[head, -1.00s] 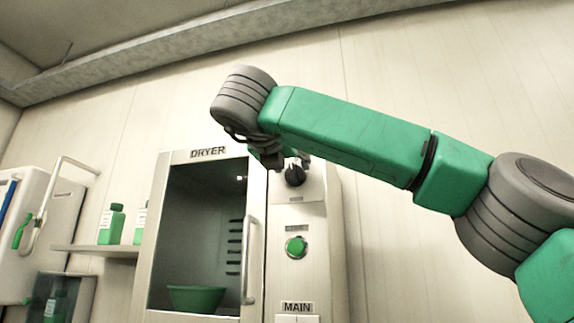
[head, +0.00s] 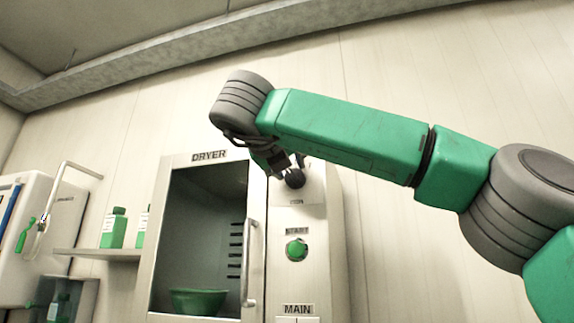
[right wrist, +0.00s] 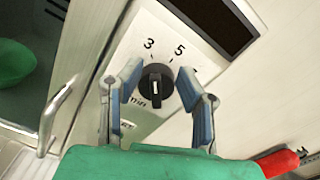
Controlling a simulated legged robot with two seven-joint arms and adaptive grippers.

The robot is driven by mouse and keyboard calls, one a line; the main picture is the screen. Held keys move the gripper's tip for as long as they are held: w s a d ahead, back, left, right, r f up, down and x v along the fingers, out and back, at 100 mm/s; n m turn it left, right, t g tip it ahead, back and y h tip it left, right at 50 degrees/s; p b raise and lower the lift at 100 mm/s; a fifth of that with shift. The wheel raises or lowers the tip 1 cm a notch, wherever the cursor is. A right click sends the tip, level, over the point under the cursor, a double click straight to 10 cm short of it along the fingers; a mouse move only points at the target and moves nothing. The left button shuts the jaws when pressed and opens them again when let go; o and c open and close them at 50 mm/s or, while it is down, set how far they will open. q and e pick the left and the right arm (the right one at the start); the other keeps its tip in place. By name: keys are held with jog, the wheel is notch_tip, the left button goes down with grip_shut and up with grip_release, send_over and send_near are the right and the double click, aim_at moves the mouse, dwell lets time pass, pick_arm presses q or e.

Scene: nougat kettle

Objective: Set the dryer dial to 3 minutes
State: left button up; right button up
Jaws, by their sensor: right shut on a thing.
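The dryer (head: 258,185) is a pale cabinet with a dark window. Its black dial (head: 294,179) is on the panel right of the door. It also shows in the right wrist view (right wrist: 155,90), with a "3" and a "5" printed above it. A short white mark on the knob runs nearly upright in that picture; its exact setting is hard to tell. My right gripper (head: 284,164) is at the dial. My left gripper is not in view.
A green start button (head: 297,249) sits below the dial. The door handle (head: 250,262) stands out just left of the panel. A green bowl (head: 199,301) is inside the dryer. Green bottles (head: 114,228) stand on a shelf at the left.

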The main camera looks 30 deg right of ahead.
jog(key=shift+o, duration=0.3)
jog(key=shift+w+f+n, duration=0.15)
jog(key=shift+f+n, duration=0.1)
jog(key=shift+n, duration=0.85)
jog(key=shift+w+f+n, duration=0.15)
jog(key=shift+f+n, duration=0.1)
jog(key=shift+n, duration=0.85)
